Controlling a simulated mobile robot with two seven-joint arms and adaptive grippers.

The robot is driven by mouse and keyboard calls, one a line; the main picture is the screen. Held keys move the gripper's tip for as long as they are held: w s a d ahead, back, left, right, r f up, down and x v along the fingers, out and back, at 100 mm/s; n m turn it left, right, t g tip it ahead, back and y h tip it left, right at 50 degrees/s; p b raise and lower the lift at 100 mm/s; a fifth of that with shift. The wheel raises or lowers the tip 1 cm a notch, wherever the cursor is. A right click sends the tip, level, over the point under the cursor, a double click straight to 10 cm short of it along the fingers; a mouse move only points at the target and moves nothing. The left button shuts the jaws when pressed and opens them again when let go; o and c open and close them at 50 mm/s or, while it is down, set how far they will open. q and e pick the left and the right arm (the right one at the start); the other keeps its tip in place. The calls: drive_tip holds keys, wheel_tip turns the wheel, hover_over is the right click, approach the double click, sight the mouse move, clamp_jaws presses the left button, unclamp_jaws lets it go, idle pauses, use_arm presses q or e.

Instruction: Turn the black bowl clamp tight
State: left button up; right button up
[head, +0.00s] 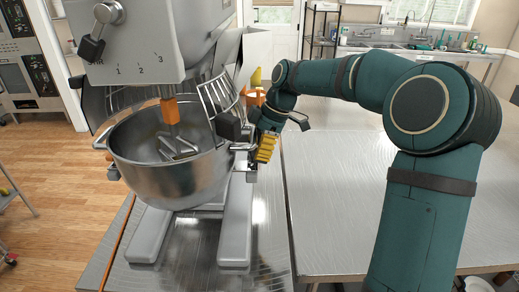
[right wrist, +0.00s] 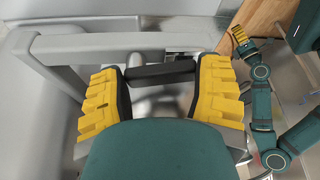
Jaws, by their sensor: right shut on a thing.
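The black bowl clamp (right wrist: 160,73) shows in the right wrist view as a short dark bar spanning the gap between the yellow fingers of my right gripper (right wrist: 163,88). The right gripper is shut on it. In the head view the right gripper (head: 264,140) is at the right side of the steel mixing bowl (head: 180,175), and the clamp is largely hidden there. My left gripper (right wrist: 243,42) shows small at the upper right of the right wrist view; whether it is open or shut is unclear. It is out of the head view.
The big grey mixer (head: 135,70) stands over the bowl, with an orange-topped beater (head: 170,112) inside and a wire guard (head: 220,100) at the rim. A bare steel table (head: 335,200) lies to the right. Wooden floor is open at left.

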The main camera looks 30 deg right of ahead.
drive_tip(key=shift+a+f, duration=0.1)
drive_tip(key=shift+f, duration=0.05)
idle(0.4)
drive_tip(key=o, duration=1.2)
drive_tip(key=v, duration=1.2)
drive_tip(key=shift+s+a, duration=0.1)
drive_tip(key=shift+a, duration=0.05)
